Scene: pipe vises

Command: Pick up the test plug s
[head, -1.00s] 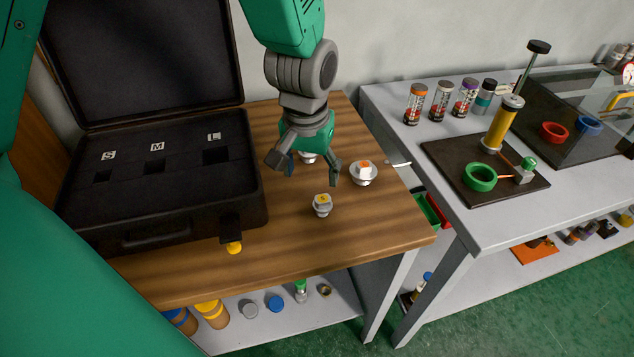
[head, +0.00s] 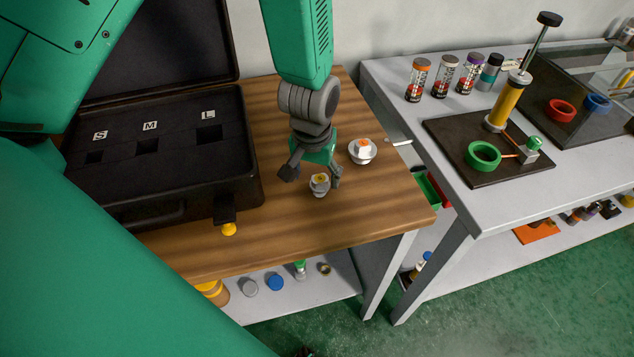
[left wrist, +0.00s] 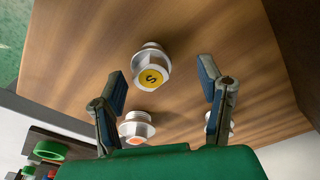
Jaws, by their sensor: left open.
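The test plug s (head: 320,186) is a small whitish threaded plug with a yellow round label, standing on the wooden table. In the left wrist view the plug (left wrist: 150,68) shows its "S" and lies ahead of the fingers, roughly between their line. My left gripper (head: 313,178) is open and low over the table, just behind and around the plug. In the left wrist view both fingers (left wrist: 162,84) are spread with nothing between the pads; I cannot tell whether either touches the plug. My right gripper is not in view.
An orange-marked plug (head: 363,150) stands close to the gripper's right. Another white plug (left wrist: 225,124) is partly hidden behind a finger in the wrist view. A black case (head: 170,185) with S, M, L slots stands left.

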